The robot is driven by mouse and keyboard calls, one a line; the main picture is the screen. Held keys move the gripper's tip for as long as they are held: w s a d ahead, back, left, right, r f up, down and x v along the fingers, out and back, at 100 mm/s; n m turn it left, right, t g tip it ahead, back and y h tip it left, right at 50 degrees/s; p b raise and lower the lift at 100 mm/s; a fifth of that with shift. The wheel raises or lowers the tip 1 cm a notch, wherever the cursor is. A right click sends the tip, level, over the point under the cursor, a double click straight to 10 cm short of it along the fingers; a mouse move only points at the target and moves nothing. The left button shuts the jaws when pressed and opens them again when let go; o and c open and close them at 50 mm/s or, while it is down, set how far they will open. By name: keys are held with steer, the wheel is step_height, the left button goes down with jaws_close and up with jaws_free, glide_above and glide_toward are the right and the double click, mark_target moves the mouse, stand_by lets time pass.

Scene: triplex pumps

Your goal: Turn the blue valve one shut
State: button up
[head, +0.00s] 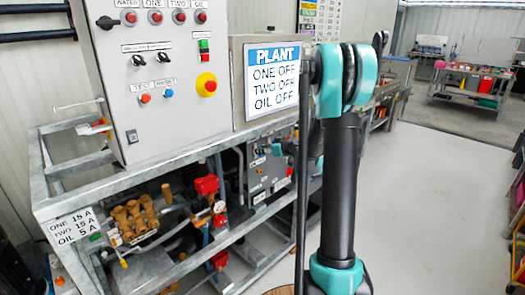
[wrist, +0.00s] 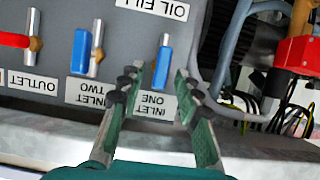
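The blue valve one handle (wrist: 163,62) is in the wrist view, on a grey panel above an upside-down label (wrist: 155,104) reading INLET ONE. The handle is upright in the picture. My gripper (wrist: 158,78) is open, with one finger to the left of the handle and one to the right. A gap shows on each side, and I cannot tell how near the fingertips are in depth. In the head view my arm stands in front of the panel area, and valve one cannot be made out there.
A second blue handle (wrist: 81,52), labelled INLET TWO, is just left of my fingers, with a red OUTLET handle (wrist: 14,40) beyond it. Grey hoses and a red part (wrist: 294,52) lie to the right. The PLANT sign (head: 272,80) reads ONE OFF, TWO OFF, OIL OFF.

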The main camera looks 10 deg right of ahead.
jaws_close()
steer(key=m+y, duration=0.2)
steer(key=m, duration=0.2)
steer(key=d+f+m+y, duration=0.1)
steer(key=m+y, duration=0.2)
steer(key=m, duration=0.2)
steer(key=w+f+m+g+y, duration=0.1)
steer(key=m+y, duration=0.1)
steer(key=m, duration=0.2)
steer(key=shift+d, duration=0.3)
stand_by(0.7)
steer(key=shift+m, duration=0.3)
steer(key=shift+o, duration=0.2)
jaws_free()
